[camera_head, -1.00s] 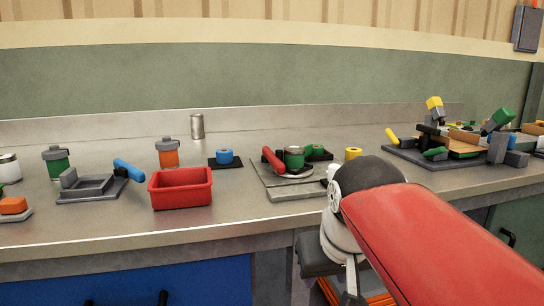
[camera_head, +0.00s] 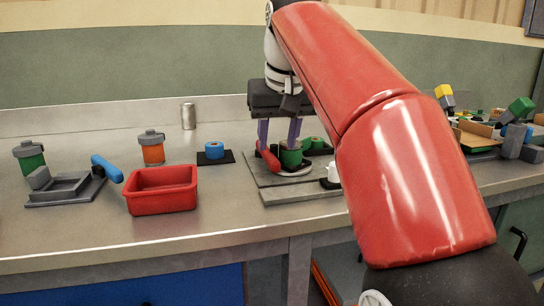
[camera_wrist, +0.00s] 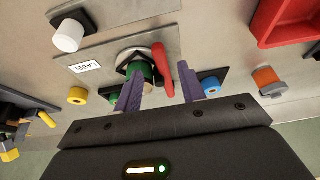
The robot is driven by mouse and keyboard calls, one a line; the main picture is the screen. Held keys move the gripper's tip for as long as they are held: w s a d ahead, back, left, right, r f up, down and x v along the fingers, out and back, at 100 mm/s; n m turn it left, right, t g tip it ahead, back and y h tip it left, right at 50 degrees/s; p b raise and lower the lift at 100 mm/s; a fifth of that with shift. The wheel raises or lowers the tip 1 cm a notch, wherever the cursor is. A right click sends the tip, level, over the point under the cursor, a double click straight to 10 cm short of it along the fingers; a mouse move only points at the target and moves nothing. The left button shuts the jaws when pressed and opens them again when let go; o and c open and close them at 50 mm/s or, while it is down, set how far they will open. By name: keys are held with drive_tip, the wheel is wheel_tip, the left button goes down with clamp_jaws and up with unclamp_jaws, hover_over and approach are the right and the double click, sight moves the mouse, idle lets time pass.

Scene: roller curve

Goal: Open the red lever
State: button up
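The red lever (camera_head: 267,157) sits on a grey plate (camera_head: 300,194) on the counter, beside a green cylinder (camera_head: 290,155) on a pale round base. My gripper (camera_head: 279,142) is over the plate, pointing down, with its two purple fingers apart. In the wrist view, the lever (camera_wrist: 162,72) shows between the open fingers (camera_wrist: 161,74), nearer the right one, with gaps to both. The green cylinder is partly hidden behind the left finger there. Whether a finger touches the lever cannot be told.
A red bin (camera_head: 162,190) stands left of the plate. A blue ring on a black pad (camera_head: 214,152) is behind it. A fixture with a blue handle (camera_head: 106,169) is farther left. A white knob (camera_head: 333,172) is close right of the lever. My arm hides part of the counter.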

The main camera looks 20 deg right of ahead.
sight(275, 159)
drive_tip(key=b+x, duration=0.1)
drive_tip(key=x, duration=0.4)
clamp_jaws()
